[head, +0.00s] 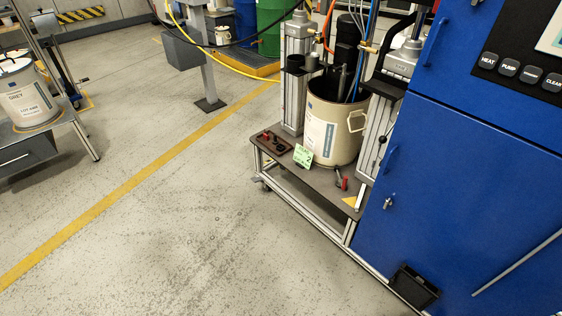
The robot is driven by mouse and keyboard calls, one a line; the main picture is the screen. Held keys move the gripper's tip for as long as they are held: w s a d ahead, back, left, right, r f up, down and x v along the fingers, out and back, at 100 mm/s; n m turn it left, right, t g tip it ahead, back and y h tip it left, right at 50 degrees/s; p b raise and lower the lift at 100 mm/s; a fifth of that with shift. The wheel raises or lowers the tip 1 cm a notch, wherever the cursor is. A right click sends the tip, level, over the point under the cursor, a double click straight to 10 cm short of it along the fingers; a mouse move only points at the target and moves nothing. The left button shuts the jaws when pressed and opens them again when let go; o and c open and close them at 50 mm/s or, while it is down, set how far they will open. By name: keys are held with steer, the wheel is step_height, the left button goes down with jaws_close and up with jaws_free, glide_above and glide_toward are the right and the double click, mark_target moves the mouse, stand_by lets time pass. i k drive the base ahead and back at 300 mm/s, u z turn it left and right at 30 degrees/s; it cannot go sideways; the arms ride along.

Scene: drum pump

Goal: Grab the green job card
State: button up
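The green job card (303,156) is a small light-green sheet with dark marks. It is at the front edge of a low brown-topped stand (321,182), propped or leaning in front of a cream drum (335,130). Whether it touches the drum I cannot tell. My gripper is not in the head view.
A small dark tray with a red item (272,140) lies left of the card, and a red-handled tool (341,179) lies right of it. Grey columns flank the drum. A blue cabinet (470,190) stands right. The floor (190,220) in front is clear.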

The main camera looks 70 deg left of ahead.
mark_target(303, 157)
steer(key=u, duration=2.5)
steer(key=i, duration=1.7)
steer(key=z, duration=0.25)
